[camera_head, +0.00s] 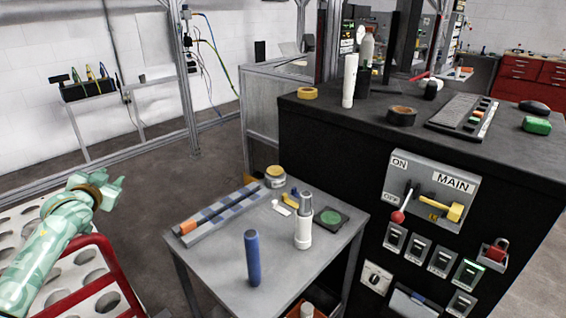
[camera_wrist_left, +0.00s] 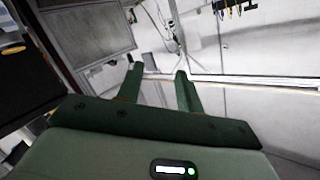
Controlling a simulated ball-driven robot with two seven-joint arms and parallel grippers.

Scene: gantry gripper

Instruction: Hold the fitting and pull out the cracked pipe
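A white upright fitting (camera_head: 303,236) stands on the small grey table (camera_head: 215,262), with a grey pipe piece (camera_head: 306,202) rising from its top. I cannot make out a crack at this size. A blue cylinder (camera_head: 253,258) stands upright to its left, nearer the front edge. My left gripper (camera_head: 116,188) is at the left of the head view, well away from the table and the fitting. In the left wrist view its two green fingers (camera_wrist_left: 159,80) stand apart with nothing between them. My right gripper is in neither view.
A long tray (camera_head: 222,219) with an orange-ended bar, a yellow-lidded jar (camera_head: 275,176) and a green disc on a dark pad (camera_head: 331,217) share the table. A black cabinet (camera_head: 340,140) with switches stands close on the right. A red-framed white rack (camera_head: 75,275) is beneath my left arm.

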